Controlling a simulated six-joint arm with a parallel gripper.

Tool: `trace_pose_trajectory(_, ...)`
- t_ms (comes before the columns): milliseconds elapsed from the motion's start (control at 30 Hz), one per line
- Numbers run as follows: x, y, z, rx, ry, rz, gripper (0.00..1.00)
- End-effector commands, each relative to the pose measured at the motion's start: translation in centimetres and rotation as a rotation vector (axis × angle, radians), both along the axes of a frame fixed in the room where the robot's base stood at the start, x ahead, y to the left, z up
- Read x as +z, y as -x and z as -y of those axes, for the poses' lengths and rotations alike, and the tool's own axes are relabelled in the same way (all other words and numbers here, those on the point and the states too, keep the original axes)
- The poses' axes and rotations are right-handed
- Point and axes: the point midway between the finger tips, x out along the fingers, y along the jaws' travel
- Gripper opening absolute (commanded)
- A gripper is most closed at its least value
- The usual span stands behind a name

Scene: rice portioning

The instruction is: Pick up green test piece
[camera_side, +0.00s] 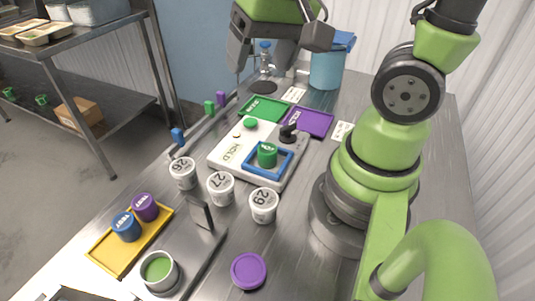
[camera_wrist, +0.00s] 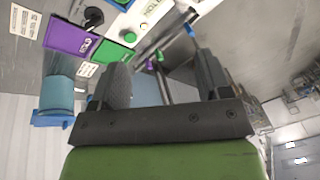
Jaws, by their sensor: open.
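The green test piece (camera_side: 267,155) is a short green cylinder. In the side view it stands upright inside a blue square frame (camera_side: 283,165) on the white HOLD panel (camera_side: 226,151). In the wrist view, a bit of green (camera_wrist: 122,2) shows at the top edge beside the blue frame, mostly cut off. My gripper (camera_side: 262,62) is open and empty, high above the far end of the table and well away from the piece. Its two spread fingers (camera_wrist: 160,60) also show in the wrist view.
A black knob (camera_side: 288,132) stands beside the frame. White cups (camera_side: 221,188) stand in front of the panel. A yellow tray (camera_side: 100,254) holds blue and purple test pieces.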

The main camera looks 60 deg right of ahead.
Motion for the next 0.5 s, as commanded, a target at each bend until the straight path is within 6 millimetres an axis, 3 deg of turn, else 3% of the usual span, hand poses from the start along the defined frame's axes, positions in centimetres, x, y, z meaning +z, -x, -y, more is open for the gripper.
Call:
trace_pose_trajectory(33,-1.7,-0.4,0.5,-0.033,0.003,-0.067,0.71)
trace_pose_trajectory(200,-6.3,-1.2,1.8,-0.128,0.012,-0.222,0.71)
trace_pose_trajectory(300,-8.2,-1.1,2.3,-0.165,0.013,-0.279,0.71)
trace_pose_trajectory(500,-10.1,-1.0,2.6,-0.191,0.015,-0.326,0.71)
